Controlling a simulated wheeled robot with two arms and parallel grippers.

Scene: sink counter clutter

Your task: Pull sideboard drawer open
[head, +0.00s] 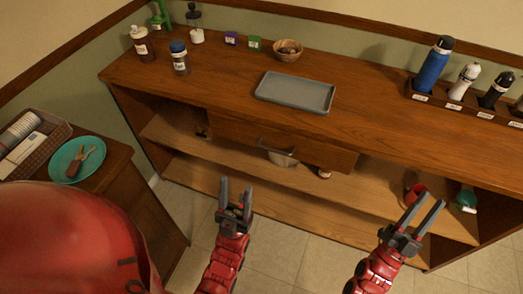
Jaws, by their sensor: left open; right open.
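The wooden sideboard (190,85) stands along the wall. Its drawer (315,153) sits under the top, with a dark bar handle (275,146) on its front. I cannot tell for sure how far the drawer stands out from the sideboard. My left gripper (235,193) is open and empty, in front of the sideboard, below and left of the handle. My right gripper (424,212) is open and empty, to the right of the drawer and in front of the lower shelf's right part. Neither gripper touches the handle.
On the sideboard top are a grey tray (295,92), a wooden bowl (288,50), bottles at left and a blue bottle (433,66) in a rack. A red cup (415,193) is on the shelf. A side table with a teal plate (77,160) stands left. The floor in front is clear.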

